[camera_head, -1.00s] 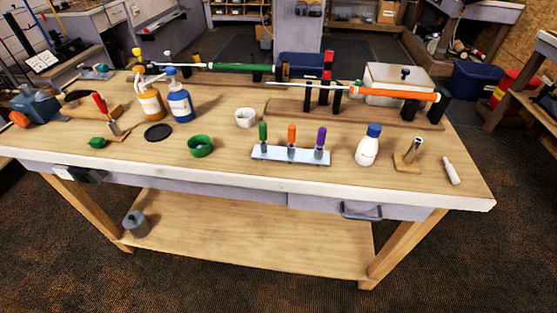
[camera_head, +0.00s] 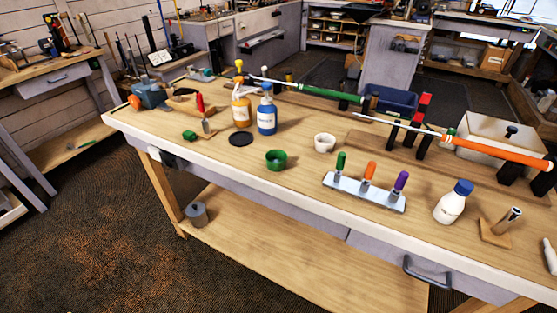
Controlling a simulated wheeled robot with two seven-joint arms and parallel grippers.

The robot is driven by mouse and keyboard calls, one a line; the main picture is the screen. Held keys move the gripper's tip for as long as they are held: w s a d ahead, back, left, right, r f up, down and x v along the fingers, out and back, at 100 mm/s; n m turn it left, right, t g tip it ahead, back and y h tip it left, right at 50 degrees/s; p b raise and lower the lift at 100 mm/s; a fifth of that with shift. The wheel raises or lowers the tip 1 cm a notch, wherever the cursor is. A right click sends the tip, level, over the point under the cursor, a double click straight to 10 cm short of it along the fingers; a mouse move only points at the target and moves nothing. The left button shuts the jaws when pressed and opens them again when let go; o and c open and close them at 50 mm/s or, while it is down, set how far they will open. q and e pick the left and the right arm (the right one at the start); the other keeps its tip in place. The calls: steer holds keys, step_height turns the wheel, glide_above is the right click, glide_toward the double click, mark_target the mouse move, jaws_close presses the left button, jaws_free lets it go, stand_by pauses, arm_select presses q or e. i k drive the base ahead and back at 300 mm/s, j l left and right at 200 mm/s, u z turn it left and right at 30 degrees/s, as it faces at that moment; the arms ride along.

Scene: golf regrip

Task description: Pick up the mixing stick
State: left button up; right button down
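I cannot make out with certainty which item is the mixing stick. A short upright piece with a dark tip (camera_head: 511,219) stands at a small wooden block (camera_head: 495,235) near the right end of the workbench. A slim white piece (camera_head: 549,254) lies at the right picture edge, partly cut off. A small rack (camera_head: 363,193) holds tools with green (camera_head: 341,162), orange (camera_head: 369,173) and purple (camera_head: 401,182) handles. A red-handled tool (camera_head: 201,105) stands on a small board at the left. Neither of my grippers is in view.
The wooden workbench (camera_head: 310,190) also bears a green cup (camera_head: 276,159), white cup (camera_head: 325,143), white bottle with blue cap (camera_head: 451,205), orange bottle (camera_head: 241,108) and blue bottle (camera_head: 267,115). Golf clubs with green (camera_head: 320,94) and orange (camera_head: 500,152) grips lie at the back.

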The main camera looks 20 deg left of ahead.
mark_target(200, 96)
steer(key=u, duration=1.3)
